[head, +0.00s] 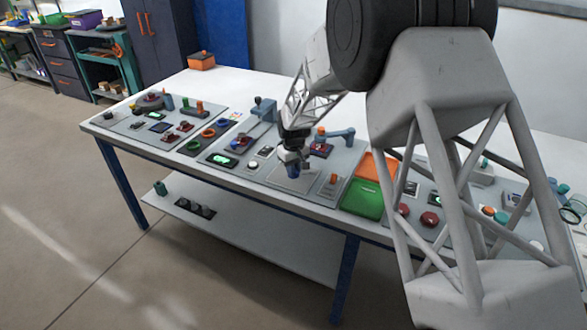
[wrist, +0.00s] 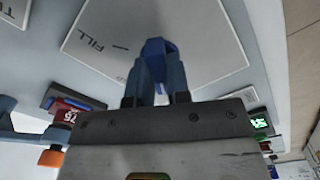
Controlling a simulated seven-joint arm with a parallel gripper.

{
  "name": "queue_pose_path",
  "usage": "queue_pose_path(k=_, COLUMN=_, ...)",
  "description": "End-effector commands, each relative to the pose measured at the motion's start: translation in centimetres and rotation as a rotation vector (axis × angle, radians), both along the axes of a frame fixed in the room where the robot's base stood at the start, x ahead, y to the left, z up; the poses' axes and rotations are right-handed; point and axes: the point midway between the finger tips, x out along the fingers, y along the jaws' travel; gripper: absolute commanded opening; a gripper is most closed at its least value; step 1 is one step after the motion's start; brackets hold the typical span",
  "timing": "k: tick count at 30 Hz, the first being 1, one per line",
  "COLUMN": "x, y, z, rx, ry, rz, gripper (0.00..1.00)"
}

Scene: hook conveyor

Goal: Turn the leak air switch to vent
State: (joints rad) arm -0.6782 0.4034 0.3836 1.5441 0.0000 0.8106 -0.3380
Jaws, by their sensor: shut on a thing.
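The leak air switch is a blue knob (wrist: 156,48) on a light grey plate (wrist: 188,28). The plate carries the printed word FILL and a short tick mark. Another label beside the knob is mostly hidden by a finger, and I cannot read it. My gripper (wrist: 158,72) is shut on the blue knob, with one finger on each side. In the head view my gripper (head: 291,157) points down at the panel in the middle of the table. The knob's exact pointing direction is hard to tell.
Panels with buttons and displays line the white table (head: 215,90). A lit green display (wrist: 259,123) shows in the wrist view.

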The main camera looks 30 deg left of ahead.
Motion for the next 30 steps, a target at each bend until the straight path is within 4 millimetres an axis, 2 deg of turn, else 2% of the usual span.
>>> queue_pose_path(k=17, x=0.05, y=0.04, z=0.12, rx=0.0, ry=-0.001, rz=0.048, gripper=0.0)
queue_pose_path(k=18, x=0.04, y=0.03, z=0.12, rx=0.0, ry=-0.001, rz=0.048, gripper=0.22)
queue_pose_path(k=22, x=0.03, y=0.03, z=0.09, rx=0.0, ry=-0.001, rz=0.047, gripper=0.42)
queue_pose_path(k=30, x=0.01, y=0.02, z=0.06, rx=0.0, ry=0.0, rz=0.046, gripper=0.43)
